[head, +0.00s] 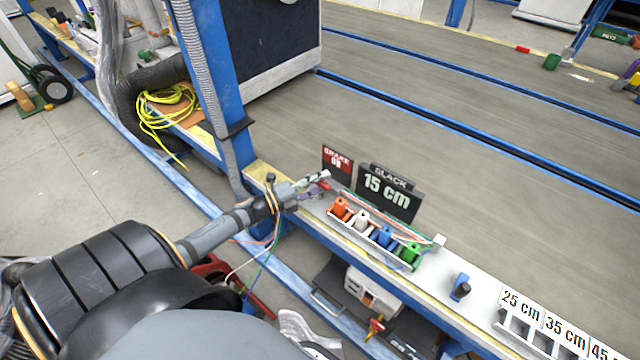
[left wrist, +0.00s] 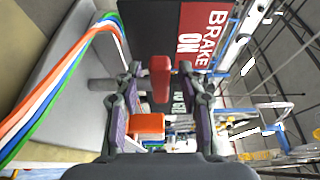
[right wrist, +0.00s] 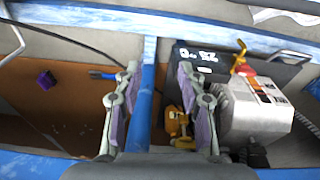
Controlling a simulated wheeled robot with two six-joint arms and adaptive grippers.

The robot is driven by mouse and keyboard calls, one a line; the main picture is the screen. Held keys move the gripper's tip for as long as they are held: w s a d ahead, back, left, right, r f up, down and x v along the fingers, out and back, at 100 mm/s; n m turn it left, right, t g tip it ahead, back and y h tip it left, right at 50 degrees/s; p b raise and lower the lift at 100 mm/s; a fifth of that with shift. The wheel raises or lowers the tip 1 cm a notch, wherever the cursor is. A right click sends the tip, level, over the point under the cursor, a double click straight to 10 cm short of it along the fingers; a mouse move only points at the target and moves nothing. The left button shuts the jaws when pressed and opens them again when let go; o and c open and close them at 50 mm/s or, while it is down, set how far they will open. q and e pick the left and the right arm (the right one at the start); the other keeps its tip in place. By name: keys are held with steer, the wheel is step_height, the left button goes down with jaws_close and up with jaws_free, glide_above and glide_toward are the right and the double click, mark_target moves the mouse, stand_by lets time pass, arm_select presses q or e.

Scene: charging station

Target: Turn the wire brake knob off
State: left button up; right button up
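The red brake knob (left wrist: 160,80) shows in the left wrist view in front of a dark panel. My left gripper (left wrist: 160,72) is open, with one finger on each side of the knob and visible gaps between. A red sign (left wrist: 203,35) beside it reads "BRAKE ON". In the head view my left gripper (head: 318,181) is at the bench edge by the red brake sign (head: 337,163); the knob is mostly hidden there. My right gripper (right wrist: 158,75) is open and empty over the lower shelf area, with a blue bar between its fingers in the picture.
A rack of orange, white, blue and green spools (head: 386,236) stands right of the left gripper, before a "SLACK 15 cm" sign (head: 388,193). Coloured wires run along it. A blue post (head: 215,90) rises to the left. A grey toolbox (right wrist: 255,108) lies below the right gripper.

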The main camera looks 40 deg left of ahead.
arm_select(q)
steer(key=shift+c, duration=0.3)
jaws_close()
